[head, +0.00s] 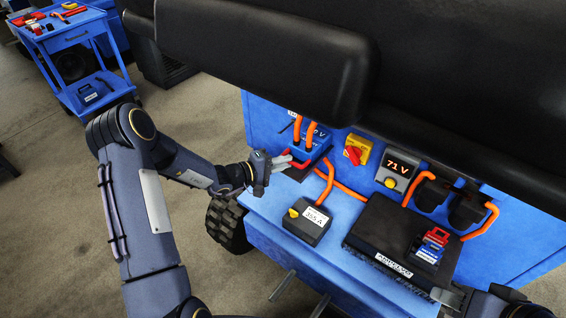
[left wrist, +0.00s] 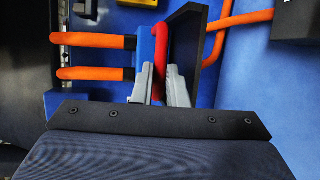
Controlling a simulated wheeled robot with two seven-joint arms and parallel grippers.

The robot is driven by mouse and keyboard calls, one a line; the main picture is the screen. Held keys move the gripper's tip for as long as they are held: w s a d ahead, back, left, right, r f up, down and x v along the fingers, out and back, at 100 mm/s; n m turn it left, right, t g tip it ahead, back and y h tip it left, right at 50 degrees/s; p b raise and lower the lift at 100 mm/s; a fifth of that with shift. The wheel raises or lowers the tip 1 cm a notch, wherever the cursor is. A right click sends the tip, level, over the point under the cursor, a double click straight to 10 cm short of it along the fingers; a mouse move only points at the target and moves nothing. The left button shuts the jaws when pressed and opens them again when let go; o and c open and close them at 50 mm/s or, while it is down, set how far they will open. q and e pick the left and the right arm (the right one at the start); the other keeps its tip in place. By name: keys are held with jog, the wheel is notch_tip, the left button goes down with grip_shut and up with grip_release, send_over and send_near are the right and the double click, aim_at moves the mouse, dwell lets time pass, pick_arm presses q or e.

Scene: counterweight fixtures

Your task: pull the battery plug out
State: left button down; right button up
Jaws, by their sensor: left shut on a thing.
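The battery plug (head: 312,140) is a blue block with two orange cables and a red handle (head: 300,164). It sits at the left of the blue machine's front. My left gripper (head: 284,162) is shut on the red handle. In the left wrist view, the fingers (left wrist: 162,88) lie on both sides of the red bar (left wrist: 162,50), and the plug's blue body (left wrist: 144,50) is just behind it. Whether the plug is fully seated cannot be seen. My right gripper (head: 447,297) is at the lower right edge, apart from the plug, its jaws unclear.
A black box marked 355 (head: 308,222) and a large black unit (head: 385,235) stand on the blue ledge (head: 268,212). Orange cables run nearby. A blue cart (head: 75,40) stands far left.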

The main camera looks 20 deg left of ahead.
pick_arm(q)
jog(key=shift+s+a+f, duration=0.1)
jog(key=shift+s, duration=0.1)
jog(key=s+b, duration=0.1)
jog(key=s, duration=0.1)
jog(key=s+a, duration=0.1)
jog(key=s, duration=0.1)
jog(key=shift+a+b, duration=0.15)
jog(key=shift+b, duration=0.25)
jog(key=c, duration=1.7)
grip_release()
jog(key=shift+w, duration=0.1)
jog(key=v, duration=0.7)
jog(key=shift+s+a+r+b, duration=0.25)
jog(key=shift+b, duration=0.15)
